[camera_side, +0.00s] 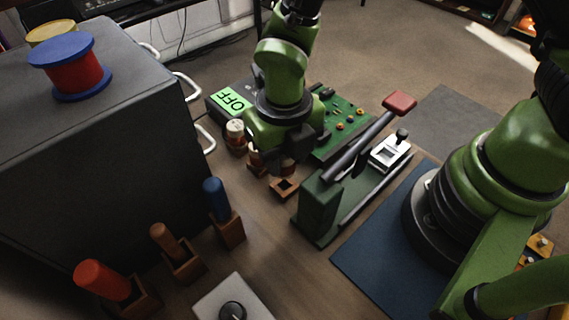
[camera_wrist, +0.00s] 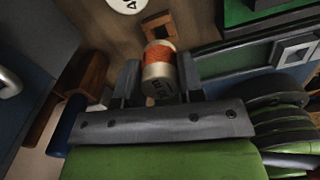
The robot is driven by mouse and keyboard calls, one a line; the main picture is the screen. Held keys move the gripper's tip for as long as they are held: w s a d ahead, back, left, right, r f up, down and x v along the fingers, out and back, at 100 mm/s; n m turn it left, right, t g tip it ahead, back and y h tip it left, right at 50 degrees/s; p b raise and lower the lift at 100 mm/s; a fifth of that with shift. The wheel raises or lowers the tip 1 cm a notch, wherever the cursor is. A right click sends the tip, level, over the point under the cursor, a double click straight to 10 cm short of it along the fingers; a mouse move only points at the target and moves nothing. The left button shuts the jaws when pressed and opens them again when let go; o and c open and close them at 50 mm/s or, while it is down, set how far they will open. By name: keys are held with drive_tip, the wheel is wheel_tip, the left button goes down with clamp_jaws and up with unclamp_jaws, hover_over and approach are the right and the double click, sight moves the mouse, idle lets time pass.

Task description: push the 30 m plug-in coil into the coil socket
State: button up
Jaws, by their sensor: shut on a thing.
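My gripper (camera_wrist: 158,82) is shut on a coil (camera_wrist: 159,66) with a cream body and an orange winding. Its printed label is too blurred to read fully. In the side view the gripper (camera_side: 284,150) points down, and the coil is mostly hidden below it, near an empty square wooden holder (camera_side: 285,188). In the wrist view a wooden holder (camera_wrist: 158,26) lies just past the coil's far end; I cannot tell whether they touch. I cannot clearly make out the coil socket. The tuner box (camera_side: 216,113) with a green OFF display stands behind my gripper.
Another cream coil (camera_side: 235,130) stands left of my gripper. A green circuit board (camera_side: 345,125) and a red-handled lever device (camera_side: 320,208) are to the right. Wooden holders with blue (camera_side: 215,198), brown and red handles stand in front. A dark cabinet (camera_side: 90,130) fills the left.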

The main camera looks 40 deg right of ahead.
drive_tip(key=r, duration=0.5)
drive_tip(key=shift+w+d+r, duration=0.15)
drive_tip(key=shift+d+r, duration=0.1)
drive_tip(key=shift+r, duration=0.1)
drive_tip(key=w+d+r+m, duration=0.2)
drive_tip(key=d+m, duration=0.7)
drive_tip(key=d, duration=0.1)
drive_tip(key=shift+w+d+f, duration=0.1)
drive_tip(key=shift+d+f, duration=0.05)
drive_tip(key=shift+f, duration=1.45)
drive_tip(key=shift+d+f, duration=0.1)
drive_tip(key=shift+f, duration=1.45)
drive_tip(key=shift+f, duration=0.8)
drive_tip(key=o, duration=1)
